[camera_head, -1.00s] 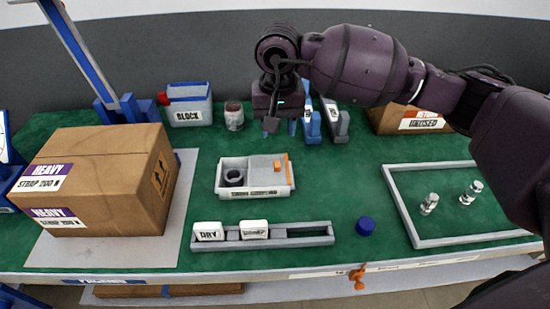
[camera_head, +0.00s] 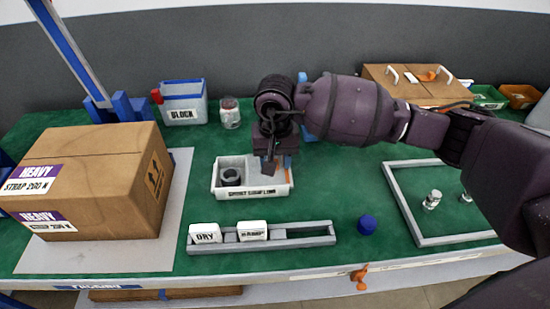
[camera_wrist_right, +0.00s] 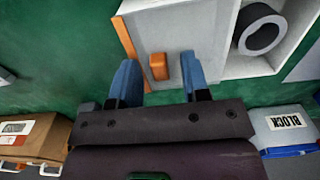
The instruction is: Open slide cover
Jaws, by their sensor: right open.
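A light grey tray (camera_head: 252,192) stands on the green table in the head view, with a round dark ring (camera_head: 231,176) in its left compartment. Its grey slide cover (camera_wrist_right: 180,35) lies over the other compartment, with an orange knob (camera_wrist_right: 158,67) and an orange strip (camera_wrist_right: 126,45) along one edge. My right gripper (camera_head: 270,166) is over the cover and hides most of it in the head view. In the right wrist view my right gripper (camera_wrist_right: 158,62) is open, with the knob between its blue fingertips. Contact with the knob cannot be told. My left gripper is out of view.
A large HEAVY box (camera_head: 90,180) stands at left. A BLOCK bin (camera_head: 185,102) and a jar (camera_head: 230,112) stand behind the tray. A rail (camera_head: 290,240) with white blocks and a blue cap (camera_head: 367,224) are in front. A grey frame (camera_head: 405,205) lies at right.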

